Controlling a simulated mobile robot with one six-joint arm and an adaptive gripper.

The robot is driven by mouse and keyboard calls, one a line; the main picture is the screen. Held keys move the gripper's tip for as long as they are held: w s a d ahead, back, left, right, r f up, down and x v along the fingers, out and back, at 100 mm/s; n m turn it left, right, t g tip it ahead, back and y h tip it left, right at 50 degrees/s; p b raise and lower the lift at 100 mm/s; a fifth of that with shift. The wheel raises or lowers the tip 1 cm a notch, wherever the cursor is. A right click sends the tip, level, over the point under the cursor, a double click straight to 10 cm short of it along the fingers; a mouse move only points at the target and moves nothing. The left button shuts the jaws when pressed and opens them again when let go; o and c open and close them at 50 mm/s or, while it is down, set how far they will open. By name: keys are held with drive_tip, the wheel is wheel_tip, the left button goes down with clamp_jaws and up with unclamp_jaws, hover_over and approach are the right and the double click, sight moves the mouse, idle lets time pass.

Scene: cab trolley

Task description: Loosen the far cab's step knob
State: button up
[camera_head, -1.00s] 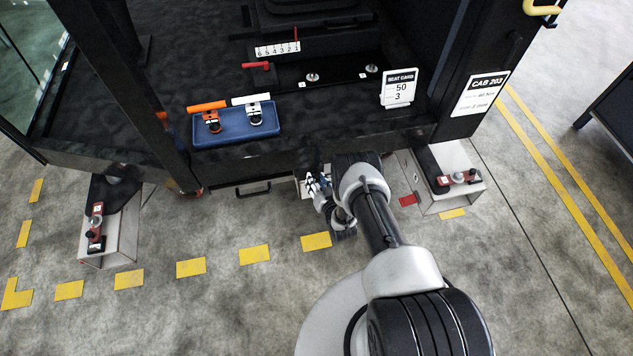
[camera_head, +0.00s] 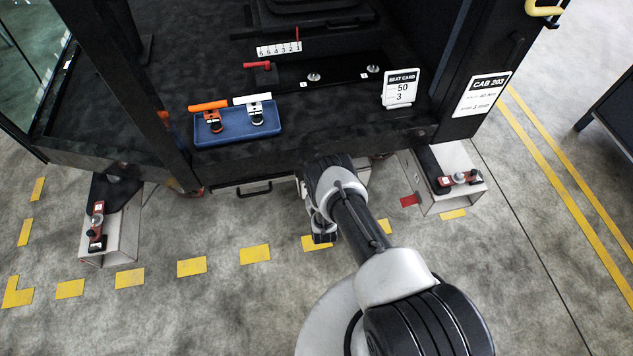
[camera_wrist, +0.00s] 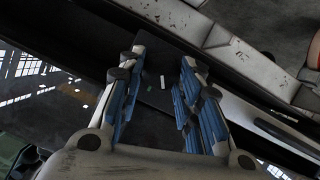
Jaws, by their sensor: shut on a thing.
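My gripper (camera_wrist: 163,62) shows in the wrist view as two fingers with blue pads, closed on a dark piece (camera_wrist: 153,97) between them. The piece carries a small white mark and a green mark; it appears to be the step knob, though its outline is hard to make out. In the head view my arm covers the fingers and whatever they hold, below the front edge of the cab (camera_head: 300,150). I cannot tell from these frames how far the knob is turned.
A blue tray (camera_head: 238,138) with an orange-handled and a white-handled tool sits on the cab floor. Trolley feet with red clamps stand at left (camera_head: 112,235) and right (camera_head: 447,170). A black handle (camera_head: 256,190) hangs under the edge. The marked floor in front is open.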

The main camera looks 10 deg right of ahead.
drive_tip(key=n+h, duration=0.1)
drive_tip(key=n, duration=0.1)
drive_tip(key=n+h, duration=0.1)
drive_tip(key=n, duration=0.1)
drive_tip(key=n+t+h, duration=0.1)
drive_tip(key=n, duration=0.1)
drive_tip(key=shift+a+f+h, duration=0.3)
drive_tip(key=shift+a, duration=0.05)
drive_tip(key=shift+n, duration=0.3)
idle(0.3)
drive_tip(key=o, duration=1.1)
